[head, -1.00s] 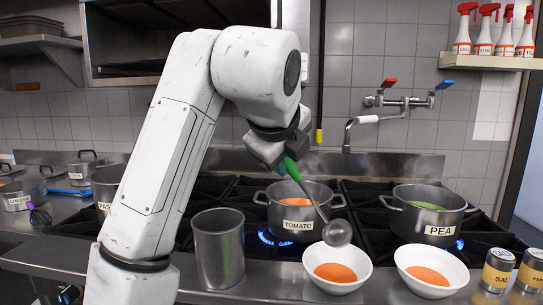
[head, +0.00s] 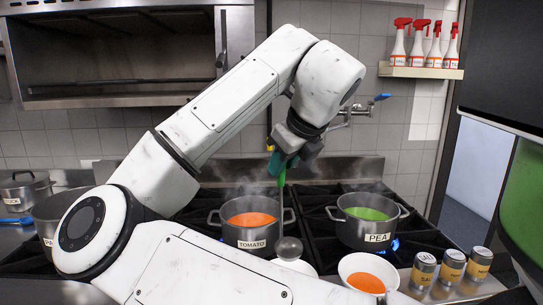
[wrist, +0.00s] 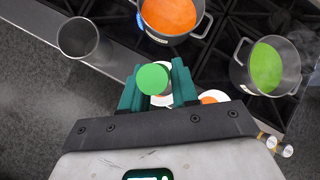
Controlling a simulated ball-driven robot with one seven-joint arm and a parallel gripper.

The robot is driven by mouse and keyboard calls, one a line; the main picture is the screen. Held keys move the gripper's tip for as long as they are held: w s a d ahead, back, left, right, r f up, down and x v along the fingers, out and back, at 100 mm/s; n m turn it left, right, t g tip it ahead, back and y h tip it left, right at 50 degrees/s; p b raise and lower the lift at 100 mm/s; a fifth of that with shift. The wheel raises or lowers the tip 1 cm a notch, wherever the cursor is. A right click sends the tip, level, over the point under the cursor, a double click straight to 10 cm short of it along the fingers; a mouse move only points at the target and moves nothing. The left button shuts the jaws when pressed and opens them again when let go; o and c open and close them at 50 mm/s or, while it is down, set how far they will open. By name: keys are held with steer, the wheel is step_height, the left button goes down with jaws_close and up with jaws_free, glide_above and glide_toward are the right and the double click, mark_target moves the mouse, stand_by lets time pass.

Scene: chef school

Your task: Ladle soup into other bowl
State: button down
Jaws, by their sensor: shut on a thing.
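My gripper (head: 282,164) is shut on the green handle of a ladle (head: 289,247), which hangs nearly upright. The ladle's round metal end is in front of the TOMATO pot (head: 254,243), over or just at a white bowl (head: 306,267) mostly hidden by my arm. In the wrist view the green handle end (wrist: 153,79) sits between my teal fingers (wrist: 158,88). A second white bowl (head: 346,262) with orange soup stands to the right. The TOMATO pot holds orange soup. The ladle's contents cannot be made out.
The PEA pot (head: 367,235) with green soup stands right of the TOMATO pot on the stove. Several shakers (head: 451,265) stand at the front right. A metal cylinder container (wrist: 78,38) is at the left in the wrist view. A tap (head: 350,112) juts from the wall behind.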

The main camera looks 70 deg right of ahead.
steer(key=shift+s+d+r, duration=0.2)
steer(key=shift+s+d, duration=0.05)
steer(key=shift+r+p, duration=0.1)
steer(key=shift+p, duration=0.2)
step_height(320, 180, up, 4)
steer(key=p, duration=0.4)
